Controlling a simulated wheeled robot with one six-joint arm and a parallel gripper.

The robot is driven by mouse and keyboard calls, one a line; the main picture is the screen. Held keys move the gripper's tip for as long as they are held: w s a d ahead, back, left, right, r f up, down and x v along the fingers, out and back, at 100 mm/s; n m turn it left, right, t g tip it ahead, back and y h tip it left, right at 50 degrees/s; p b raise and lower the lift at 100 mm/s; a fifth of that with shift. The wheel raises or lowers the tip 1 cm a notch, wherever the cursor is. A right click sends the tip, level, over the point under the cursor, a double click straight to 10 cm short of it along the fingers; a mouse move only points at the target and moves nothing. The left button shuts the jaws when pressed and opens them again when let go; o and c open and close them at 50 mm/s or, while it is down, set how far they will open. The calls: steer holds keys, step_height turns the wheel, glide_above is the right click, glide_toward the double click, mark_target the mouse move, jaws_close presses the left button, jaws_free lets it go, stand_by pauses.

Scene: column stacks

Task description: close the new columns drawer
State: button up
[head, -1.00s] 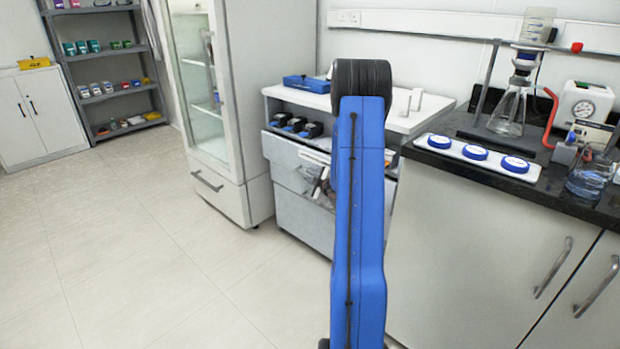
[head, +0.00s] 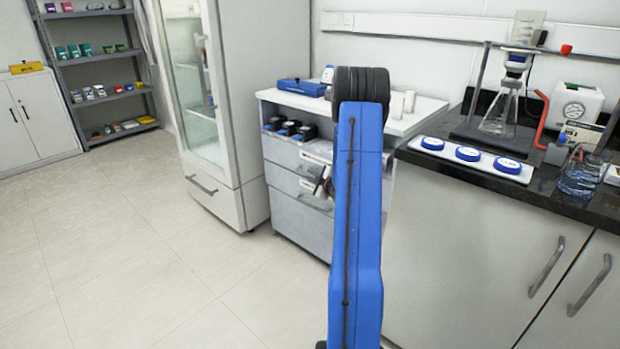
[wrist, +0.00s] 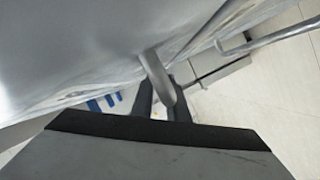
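The columns drawer is the top drawer (head: 284,151) of the grey cabinet left of my arm in the head view. My gripper (head: 322,186) is at the right part of this front, partly hidden behind my blue arm. In the wrist view the two dark fingers of my gripper (wrist: 161,102) stand on either side of the drawer's curved handle (wrist: 158,75) and appear closed on it. The grey drawer front (wrist: 70,50) fills the upper left there.
A blue box (head: 301,87) lies on the cabinet top. A glass-door fridge (head: 195,90) stands left, a dark counter (head: 480,175) with glassware right. The floor at left is clear.

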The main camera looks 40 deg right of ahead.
steer(key=shift+s+d, duration=0.1)
steer(key=v, duration=1.1)
steer(key=shift+s+a, duration=0.2)
steer(key=shift+s, duration=0.15)
steer(key=w+a+r+m+g, duration=0.2)
steer(key=a+r+g, duration=0.1)
steer(key=a+r, duration=0.7)
steer(key=s+a+r+m+g, duration=0.1)
steer(key=s+a+r+m, duration=0.1)
steer(key=a, duration=0.5)
steer(key=s+a+r+m+g, duration=0.1)
steer(key=s+a+r, duration=0.2)
steer(key=a, duration=0.4)
steer(key=s+a+m+g+y, duration=0.3)
steer(key=s+a+g+y, duration=0.1)
steer(key=s+a, duration=2.1)
steer(key=s+g, duration=0.1)
steer(key=s, duration=0.1)
steer(key=shift+s+a+r+m, duration=0.25)
steer(key=shift+r+m, duration=0.05)
steer(key=shift+r, duration=0.1)
